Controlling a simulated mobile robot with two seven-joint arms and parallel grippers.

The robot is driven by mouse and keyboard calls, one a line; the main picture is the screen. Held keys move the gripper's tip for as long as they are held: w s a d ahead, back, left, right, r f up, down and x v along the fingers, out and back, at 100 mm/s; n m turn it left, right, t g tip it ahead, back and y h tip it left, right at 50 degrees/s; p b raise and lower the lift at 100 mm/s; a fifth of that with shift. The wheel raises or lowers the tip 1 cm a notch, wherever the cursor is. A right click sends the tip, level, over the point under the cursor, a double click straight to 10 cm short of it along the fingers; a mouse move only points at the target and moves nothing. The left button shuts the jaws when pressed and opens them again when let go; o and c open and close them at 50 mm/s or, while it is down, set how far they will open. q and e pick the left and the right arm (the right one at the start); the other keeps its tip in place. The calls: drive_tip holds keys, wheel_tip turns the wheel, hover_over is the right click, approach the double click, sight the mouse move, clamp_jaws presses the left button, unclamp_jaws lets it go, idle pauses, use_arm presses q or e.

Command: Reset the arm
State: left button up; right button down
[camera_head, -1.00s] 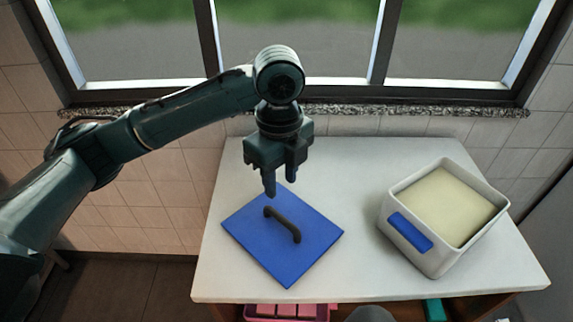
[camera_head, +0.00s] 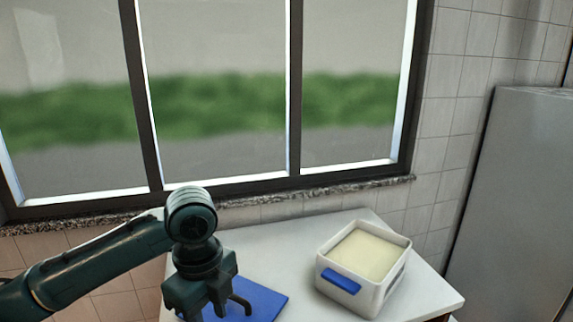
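My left arm comes in from the left, and its dark green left gripper (camera_head: 207,308) points down at the bottom of the view. Its two fingers stand apart with nothing seen between them; their tips are close to the bottom edge of the picture. The blue square lid (camera_head: 265,299) lies on the white table behind and beside the gripper, partly hidden by it and cut off by the picture's edge. My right gripper is out of view.
A white container (camera_head: 354,290) with a blue front handle and pale yellow contents stands open on the white table (camera_head: 412,287), right of the lid. A window with a granite sill (camera_head: 290,203) is behind. A grey cabinet (camera_head: 515,200) stands at the right.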

use_arm(q)
drive_tip(key=s+d+f+n+t+h, duration=0.2)
drive_tip(key=d+f+n+t+h, duration=0.2)
drive_tip(key=d+f+n+h, duration=0.6)
drive_tip(key=s+a+f+n+t+y+p, duration=0.1)
drive_tip(key=s+a+f+n+t+y, duration=0.5)
drive_tip(key=s+a+f+n, duration=0.4)
wheel_tip(320, 180, down, 3)
drive_tip(key=shift+s+a+r+n+t+y+p, duration=0.1)
drive_tip(key=shift+s+a+n+t+y+p, duration=0.25)
drive_tip(key=shift+a, duration=0.6)
